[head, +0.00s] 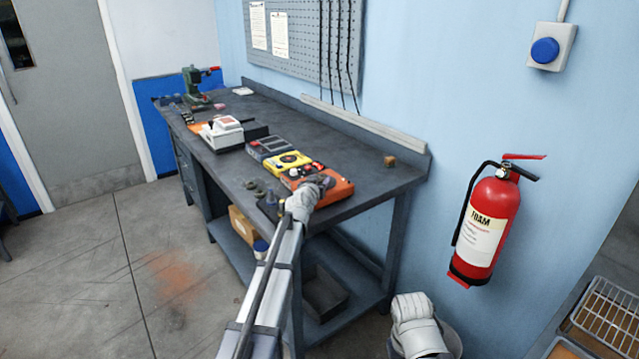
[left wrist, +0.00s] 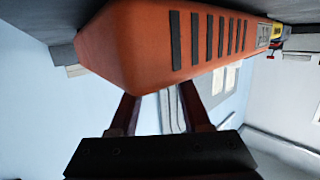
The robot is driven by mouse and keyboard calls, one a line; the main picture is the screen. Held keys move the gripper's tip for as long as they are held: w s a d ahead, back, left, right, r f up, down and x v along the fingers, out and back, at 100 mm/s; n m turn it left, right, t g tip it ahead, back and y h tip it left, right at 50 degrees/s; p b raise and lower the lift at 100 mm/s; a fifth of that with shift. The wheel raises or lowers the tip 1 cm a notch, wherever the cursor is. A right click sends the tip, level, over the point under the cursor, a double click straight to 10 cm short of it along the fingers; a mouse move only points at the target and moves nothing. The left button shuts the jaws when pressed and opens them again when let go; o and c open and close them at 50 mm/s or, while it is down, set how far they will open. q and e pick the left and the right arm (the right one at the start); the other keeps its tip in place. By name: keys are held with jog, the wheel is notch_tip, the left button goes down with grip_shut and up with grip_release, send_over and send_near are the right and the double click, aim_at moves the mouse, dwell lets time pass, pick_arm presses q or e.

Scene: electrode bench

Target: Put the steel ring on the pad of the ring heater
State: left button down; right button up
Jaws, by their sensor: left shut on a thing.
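An orange housing (head: 341,189), which I take to be the ring heater, stands near the right end of the bench. In the left wrist view this housing (left wrist: 130,45) shows close up, with a row of dark slots on its side. My left gripper (head: 323,182) is at the housing, partly covering it in the head view. In the left wrist view the fingers (left wrist: 159,96) stand apart and their tips go behind the housing. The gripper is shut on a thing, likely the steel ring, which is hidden. The heater's pad cannot be made out.
A yellow device (head: 288,160) and a grey box (head: 268,148) stand just left of the orange housing. A white device (head: 222,133) is farther back. A small brown block (head: 389,161) sits near the wall.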

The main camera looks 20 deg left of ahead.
pick_arm(q)
jog(key=shift+f, duration=0.2)
jog(key=shift+c, duration=1.8)
grip_release()
jog(key=shift+r, duration=0.1)
jog(key=shift+r, duration=0.15)
jog(key=s, duration=0.4)
jog(key=s+r+p, duration=0.1)
jog(key=s, duration=0.3)
jog(key=s+r+p, duration=0.1)
jog(key=s, duration=0.2)
jog(key=shift+s+d+r, duration=0.2)
jog(key=shift+s, duration=0.2)
jog(key=shift+f, duration=0.1)
